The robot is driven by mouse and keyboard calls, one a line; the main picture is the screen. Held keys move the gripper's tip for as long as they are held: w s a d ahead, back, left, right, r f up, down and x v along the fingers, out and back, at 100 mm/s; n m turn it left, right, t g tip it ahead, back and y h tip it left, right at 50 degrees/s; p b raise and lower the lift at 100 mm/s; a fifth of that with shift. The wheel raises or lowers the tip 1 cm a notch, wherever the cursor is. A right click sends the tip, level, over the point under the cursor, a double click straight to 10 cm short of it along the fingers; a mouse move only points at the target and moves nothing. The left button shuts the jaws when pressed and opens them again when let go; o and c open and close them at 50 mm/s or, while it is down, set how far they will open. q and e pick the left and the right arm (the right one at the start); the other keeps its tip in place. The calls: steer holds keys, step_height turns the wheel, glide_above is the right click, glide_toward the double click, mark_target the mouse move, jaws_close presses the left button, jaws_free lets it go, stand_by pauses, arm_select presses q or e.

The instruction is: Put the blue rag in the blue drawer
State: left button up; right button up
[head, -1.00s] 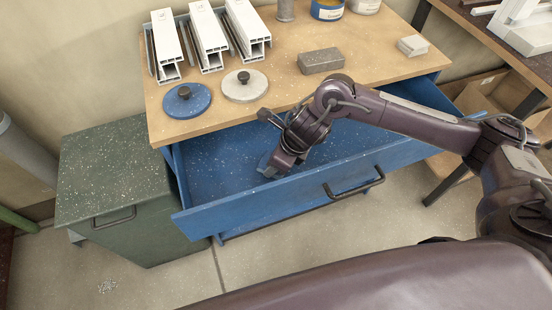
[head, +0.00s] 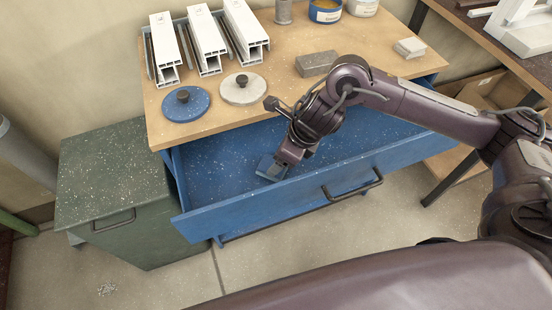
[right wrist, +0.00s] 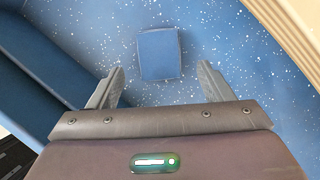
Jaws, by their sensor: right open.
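The blue drawer (head: 225,165) is pulled open under the wooden bench top. The blue rag (head: 270,168) lies on the drawer floor near the front panel. It also shows as a folded blue block in the right wrist view (right wrist: 159,54). My right gripper (head: 284,160) is inside the drawer just above the rag. In the right wrist view its two fingers (right wrist: 160,88) are spread apart with nothing between them, and the rag lies beyond the tips. My left gripper is not in view.
The bench top (head: 290,85) holds white profiles (head: 205,42), a blue lid (head: 185,103), a grey lid (head: 242,88) and a grey block (head: 316,63). A green cabinet (head: 110,175) stands left of the drawer. The drawer's front panel (head: 280,203) has a black handle.

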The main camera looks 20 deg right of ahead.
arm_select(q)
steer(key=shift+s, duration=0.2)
arm_select(e)
steer(key=v, duration=0.6)
steer(key=shift+r, duration=0.3)
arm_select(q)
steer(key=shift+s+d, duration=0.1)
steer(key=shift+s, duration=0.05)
arm_select(e)
steer(key=shift+s+d, duration=0.1)
steer(key=shift+s, duration=0.05)
